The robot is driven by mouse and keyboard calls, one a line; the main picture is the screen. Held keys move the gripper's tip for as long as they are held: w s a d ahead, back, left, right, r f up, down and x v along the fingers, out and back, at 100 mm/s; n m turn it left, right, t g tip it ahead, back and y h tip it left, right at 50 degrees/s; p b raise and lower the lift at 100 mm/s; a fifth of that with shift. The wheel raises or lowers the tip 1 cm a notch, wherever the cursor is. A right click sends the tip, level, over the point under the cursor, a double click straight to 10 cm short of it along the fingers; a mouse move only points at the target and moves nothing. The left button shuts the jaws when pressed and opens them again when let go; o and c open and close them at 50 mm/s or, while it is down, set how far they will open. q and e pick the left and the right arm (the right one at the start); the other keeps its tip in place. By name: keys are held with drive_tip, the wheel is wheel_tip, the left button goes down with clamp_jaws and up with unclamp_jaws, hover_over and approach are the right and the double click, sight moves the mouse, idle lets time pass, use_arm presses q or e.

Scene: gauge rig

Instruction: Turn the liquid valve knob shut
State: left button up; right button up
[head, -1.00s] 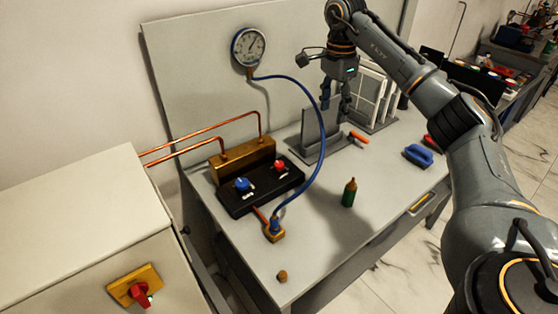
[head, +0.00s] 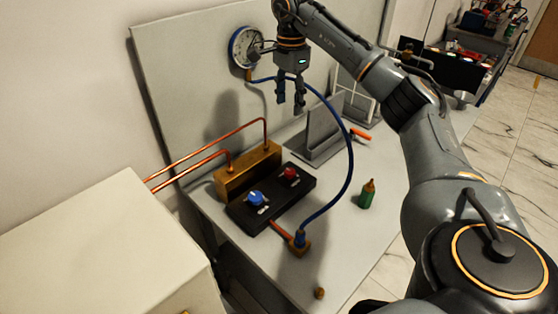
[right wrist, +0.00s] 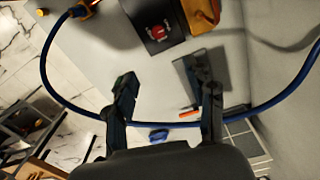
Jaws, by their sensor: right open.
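The black valve block (head: 272,206) carries a blue knob (head: 256,198) and a red knob (head: 290,173), each with small white lettering that I cannot read. I cannot tell which is the liquid valve. My right gripper (head: 290,106) is open and empty, pointing down, well above the bench and behind the knobs in the head view. In the right wrist view, the red knob (right wrist: 159,32) lies beyond the open fingers (right wrist: 165,82), near the top, touching neither; the blue knob is out of that picture. My left gripper is not in view.
A brass manifold (head: 248,173) with copper pipes stands behind the block. A blue hose (head: 349,165) arches from the gauge (head: 244,47) to a brass fitting (head: 299,243). A green bottle (head: 367,194) stands to the right. A grey stand (head: 318,140) is behind.

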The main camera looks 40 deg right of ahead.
drive_tip(key=f, duration=0.1)
drive_tip(key=b, duration=0.9)
hover_over(290, 171)
wheel_tip(290, 171, down, 8)
drive_tip(key=f, duration=0.1)
wheel_tip(290, 171, down, 13)
drive_tip(key=shift+w+f+p, duration=0.1)
drive_tip(key=shift+p, duration=0.35)
clamp_jaws()
